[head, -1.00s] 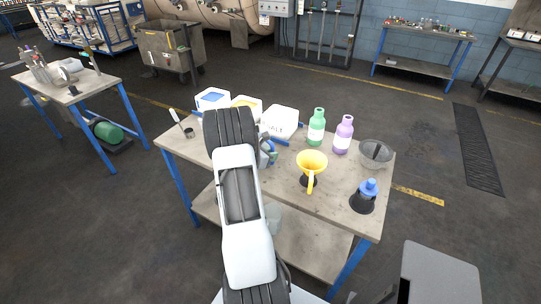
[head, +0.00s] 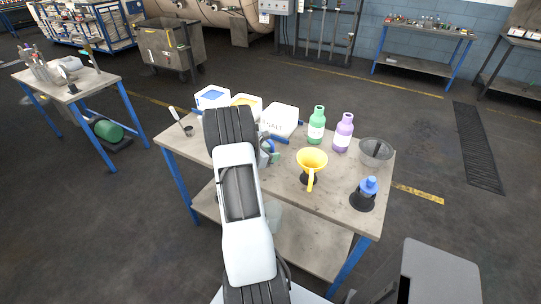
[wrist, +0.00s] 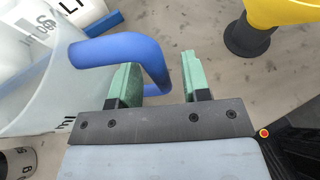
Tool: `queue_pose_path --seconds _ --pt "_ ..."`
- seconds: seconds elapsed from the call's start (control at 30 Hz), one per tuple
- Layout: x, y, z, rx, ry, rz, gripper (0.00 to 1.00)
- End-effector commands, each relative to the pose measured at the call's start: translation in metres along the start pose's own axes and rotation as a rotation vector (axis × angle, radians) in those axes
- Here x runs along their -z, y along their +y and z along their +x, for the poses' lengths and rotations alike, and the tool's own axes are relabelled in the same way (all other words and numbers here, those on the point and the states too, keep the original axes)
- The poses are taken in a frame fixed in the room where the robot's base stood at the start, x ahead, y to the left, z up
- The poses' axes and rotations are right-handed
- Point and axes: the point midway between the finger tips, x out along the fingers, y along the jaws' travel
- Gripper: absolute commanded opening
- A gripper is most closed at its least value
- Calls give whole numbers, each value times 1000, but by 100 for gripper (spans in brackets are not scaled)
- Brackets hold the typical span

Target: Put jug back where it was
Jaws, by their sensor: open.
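The jug (wrist: 40,95) is a translucent whitish vessel at the left of the wrist view, with a thick blue handle (wrist: 120,48). It stands on the workbench (head: 335,210) as far as I can see; its base is out of the wrist view. My gripper (wrist: 162,85) is open, its two green fingers on either side of the handle's outer bar, with a gap to the right finger. I cannot tell whether the left finger touches the handle. In the head view my arm hides most of the jug and gripper.
A yellow funnel (head: 311,161) on a black stand is close to the right of my gripper. Beyond are a green bottle (head: 316,127), a purple bottle (head: 343,133), a grey bowl (head: 375,152) and a blue-topped item (head: 368,187). White bins (head: 279,120) line the back edge.

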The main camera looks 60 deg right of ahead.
Motion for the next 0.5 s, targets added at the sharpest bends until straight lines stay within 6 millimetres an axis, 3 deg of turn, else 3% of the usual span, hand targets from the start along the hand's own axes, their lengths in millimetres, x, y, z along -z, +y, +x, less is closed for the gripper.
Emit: queue_pose_path --seconds 0.17,0.5 --pt "-3 1 -8 -3 -1 0 43" --pt "-2 1 -73 -5 -1 1 43"
